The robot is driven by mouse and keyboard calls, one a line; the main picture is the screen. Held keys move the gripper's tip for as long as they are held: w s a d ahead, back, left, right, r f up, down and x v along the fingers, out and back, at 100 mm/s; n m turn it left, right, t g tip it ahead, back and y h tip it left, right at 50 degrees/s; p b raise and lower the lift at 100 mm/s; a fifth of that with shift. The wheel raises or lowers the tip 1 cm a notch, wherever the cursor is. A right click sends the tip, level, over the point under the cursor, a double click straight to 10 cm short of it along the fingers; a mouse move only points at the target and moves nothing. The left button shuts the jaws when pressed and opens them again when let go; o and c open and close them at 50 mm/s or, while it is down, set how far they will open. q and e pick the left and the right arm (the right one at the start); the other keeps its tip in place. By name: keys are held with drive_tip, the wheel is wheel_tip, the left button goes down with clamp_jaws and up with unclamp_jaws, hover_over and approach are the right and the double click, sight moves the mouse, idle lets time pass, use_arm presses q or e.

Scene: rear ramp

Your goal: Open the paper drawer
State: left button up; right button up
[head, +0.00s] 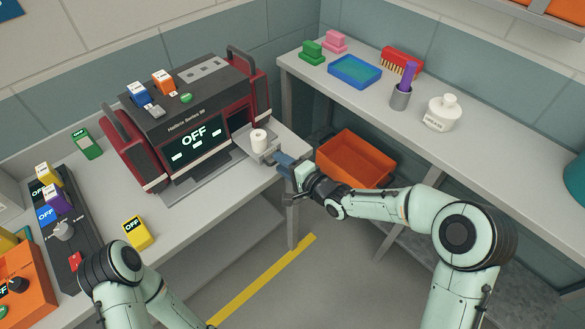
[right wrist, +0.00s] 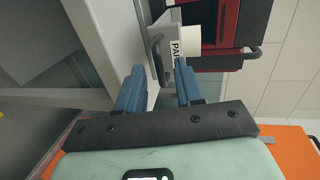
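The machine (head: 185,110) is dark grey with red sides and an OFF display. At its right end the grey paper drawer (head: 243,140) stands out from the body, with a white paper roll (head: 259,143) on it. In the right wrist view I see the roll (right wrist: 176,48), partly lettered, and the drawer's grey loop handle (right wrist: 158,58). My right gripper (head: 281,160) is at the drawer's outer side. Its blue fingers (right wrist: 158,75) are apart, one either side of the handle, with gaps visible. My left arm shows at bottom left; its gripper is out of frame.
The machine stands on a grey bench (head: 85,185). The bench corner is close to my right gripper.

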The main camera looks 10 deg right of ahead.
use_arm(q)
drive_tip(key=shift+w+r+p, duration=0.15)
drive_tip(key=shift+r+p, duration=0.2)
use_arm(e)
drive_tip(key=v, duration=1.3)
drive_tip(key=shift+f, duration=0.1)
drive_tip(key=s+d+f+n+g+h+p, duration=0.1)
drive_tip(key=s+f+g+h, duration=0.3)
drive_tip(key=f, duration=0.8)
drive_tip(key=s+d+f+n+g+p, duration=0.15)
drive_tip(key=s+f, duration=0.45)
drive_tip(key=f, duration=0.6)
use_arm(q)
drive_tip(key=r, duration=0.1)
drive_tip(key=w+r, duration=0.1)
drive_tip(key=r+p, duration=0.1)
drive_tip(key=r, duration=0.1)
drive_tip(key=shift+w, duration=0.35)
use_arm(e)
drive_tip(key=s+a+f+n+g, duration=0.1)
drive_tip(key=s+f+g, duration=0.3)
drive_tip(key=s, duration=0.5)
drive_tip(key=s+f+n+g+h, duration=0.1)
drive_tip(key=s+f+n+g, duration=0.2)
drive_tip(key=s, duration=0.7)
wheel_tip(320, 180, down, 3)
drive_tip(key=shift+s+a+r+g+h, duration=0.1)
drive_tip(key=shift+s+a+g+h, duration=0.1)
drive_tip(key=shift+a+g+h, duration=0.15)
